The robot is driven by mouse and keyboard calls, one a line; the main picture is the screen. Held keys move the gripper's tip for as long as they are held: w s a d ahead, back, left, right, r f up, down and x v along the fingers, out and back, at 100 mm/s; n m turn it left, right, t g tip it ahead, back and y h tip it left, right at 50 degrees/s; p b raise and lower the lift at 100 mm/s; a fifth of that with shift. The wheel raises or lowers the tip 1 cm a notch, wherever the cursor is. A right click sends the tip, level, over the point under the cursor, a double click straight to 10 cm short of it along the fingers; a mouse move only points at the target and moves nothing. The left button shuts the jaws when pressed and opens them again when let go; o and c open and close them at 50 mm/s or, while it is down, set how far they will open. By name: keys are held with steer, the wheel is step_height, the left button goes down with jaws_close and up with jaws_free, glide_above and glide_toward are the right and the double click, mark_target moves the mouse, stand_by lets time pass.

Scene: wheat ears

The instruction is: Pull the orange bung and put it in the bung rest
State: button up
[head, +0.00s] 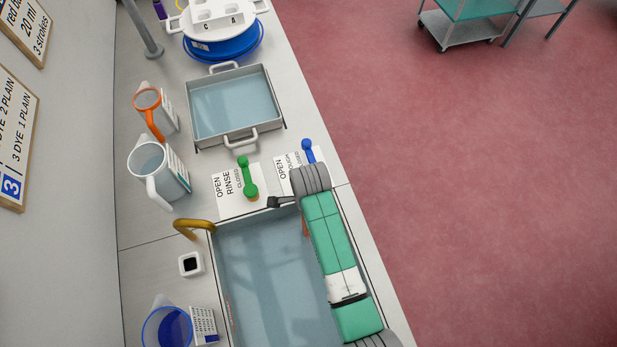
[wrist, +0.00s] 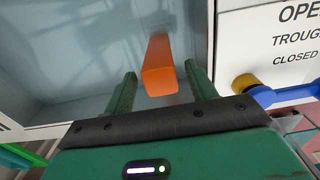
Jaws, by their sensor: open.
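The orange bung (wrist: 160,66) stands up in the trough in the wrist view, its squared end toward the camera. My gripper (wrist: 160,76) is open, with one finger on each side of the bung's near end and a gap showing on both sides. In the head view a sliver of orange (head: 305,227) shows beside my arm, which hides most of the bung and my gripper. A small white block with a dark recess (head: 190,264), probably the bung rest, sits on the counter left of the trough. The recess looks empty.
The water-filled trough (head: 265,265) has a yellow spout (head: 192,226) at its left edge. Green (head: 247,178) and blue (head: 307,150) lever valves stand beyond it. A blue jug (head: 168,326) is near the white block. A metal tray (head: 235,104) of water lies farther back.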

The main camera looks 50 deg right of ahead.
step_height(320, 180, down, 5)
steer(key=shift+b, duration=0.3)
jaws_close()
steer(key=shift+r, duration=0.1)
steer(key=shift+r+p, duration=0.55)
steer(key=shift+p, duration=0.2)
